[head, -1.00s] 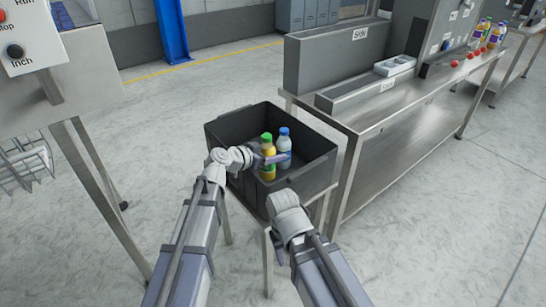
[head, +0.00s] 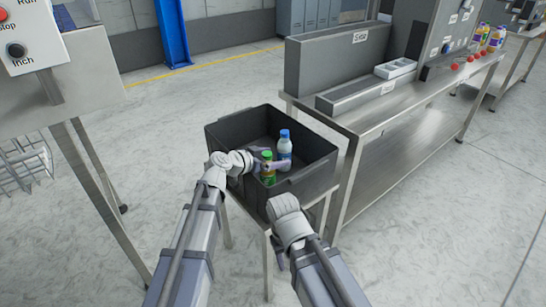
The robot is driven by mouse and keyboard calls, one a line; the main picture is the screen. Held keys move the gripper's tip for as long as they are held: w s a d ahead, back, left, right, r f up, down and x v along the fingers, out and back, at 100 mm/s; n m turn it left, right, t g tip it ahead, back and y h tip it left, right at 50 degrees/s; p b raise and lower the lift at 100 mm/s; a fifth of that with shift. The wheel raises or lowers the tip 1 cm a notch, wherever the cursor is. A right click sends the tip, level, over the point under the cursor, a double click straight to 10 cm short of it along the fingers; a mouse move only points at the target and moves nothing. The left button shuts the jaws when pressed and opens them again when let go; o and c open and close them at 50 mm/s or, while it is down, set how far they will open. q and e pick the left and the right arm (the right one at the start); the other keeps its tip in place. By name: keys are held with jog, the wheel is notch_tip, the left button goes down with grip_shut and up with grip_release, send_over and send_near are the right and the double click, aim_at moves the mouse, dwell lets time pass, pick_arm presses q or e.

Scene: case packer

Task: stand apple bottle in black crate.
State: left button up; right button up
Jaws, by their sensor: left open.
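The black crate (head: 225,132) stands on a small metal stand. A blue-capped bottle (head: 285,152) stands upright in the crate just behind and to the right.
A steel bench (head: 400,122) with grey bins and a white tray (head: 395,68) stands to the right. Several bottles (head: 490,36) stand far right. A machine with a control panel (head: 30,35) is at left. The crate's back and left floor look clear.

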pick_arm(q)
jog(key=shift+s+d+f, duration=0.15)
pick_arm(e)
jog(key=shift+f, duration=0.1)
pick_arm(q)
jog(key=shift+r+p, duration=0.2)
jog(key=shift+p, duration=0.1)
jog(key=p+v, duration=0.5)
jog(key=v, duration=0.7)
jog(key=shift+r, duration=0.4)
pick_arm(e)
notch_tip(320, 180, up, 6)
jog(key=shift+f, duration=0.1)
pick_arm(q)
jog(key=shift+w, duration=0.2)
pick_arm(e)
jog(key=shift+c, duration=0.2)
dwell(0.6)
